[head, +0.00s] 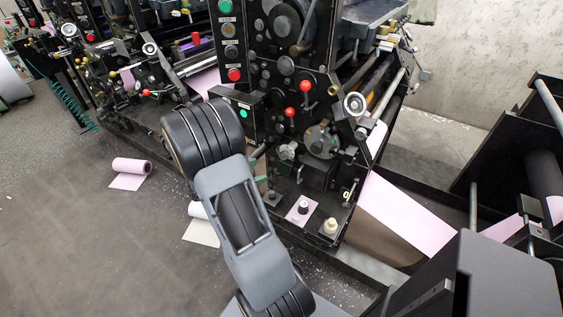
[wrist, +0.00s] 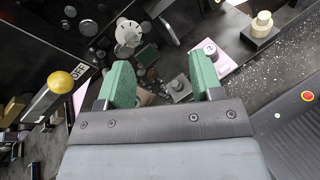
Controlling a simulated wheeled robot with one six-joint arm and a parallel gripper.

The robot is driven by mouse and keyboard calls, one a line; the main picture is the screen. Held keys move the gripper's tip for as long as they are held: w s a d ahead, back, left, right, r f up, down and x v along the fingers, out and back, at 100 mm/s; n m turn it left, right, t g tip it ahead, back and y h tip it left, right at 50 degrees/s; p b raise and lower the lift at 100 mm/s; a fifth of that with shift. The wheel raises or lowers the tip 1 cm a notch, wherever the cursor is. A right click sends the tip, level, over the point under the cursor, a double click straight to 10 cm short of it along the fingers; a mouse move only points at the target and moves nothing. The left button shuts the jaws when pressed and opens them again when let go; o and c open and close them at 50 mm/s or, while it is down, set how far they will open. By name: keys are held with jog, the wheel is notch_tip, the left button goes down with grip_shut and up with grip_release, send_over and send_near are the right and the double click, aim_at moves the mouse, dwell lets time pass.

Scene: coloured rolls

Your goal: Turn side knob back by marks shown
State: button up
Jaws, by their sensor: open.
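In the wrist view my gripper (wrist: 162,82) is open, its green fingers apart and nothing held between them. A small grey block-like knob (wrist: 180,88) shows beyond the gap, nearer the right finger; I cannot tell if this is the side knob. My arm mostly hides the gripper there.
A cream knob (head: 330,227) on a dark base stands beside the card. Red ball levers (head: 305,87), a silver handwheel (head: 354,104) and a grey dial (head: 321,142) crowd the machine's side. A yellow ball lever (wrist: 60,81) is left of my gripper.

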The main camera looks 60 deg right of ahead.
aim_at(282, 157)
jog(key=w+d+f+n+t+h+b, duration=0.1)
jog(key=w+d+f+n+t+h, duration=0.1)
jog(key=d+f+n, duration=0.3)
jog(key=w+d+f+n+t+h, duration=0.1)
jog(key=d+f+n+t+h, duration=0.1)
jog(key=f+n+t, duration=0.3)
jog(key=shift+g, duration=0.9)
jog(key=d, duration=0.4)
jog(key=d+f, duration=0.1)
jog(key=d, duration=0.9)
jog(key=shift+f+p, duration=0.35)
jog(key=shift+m, duration=0.3)
jog(key=c, duration=0.9)
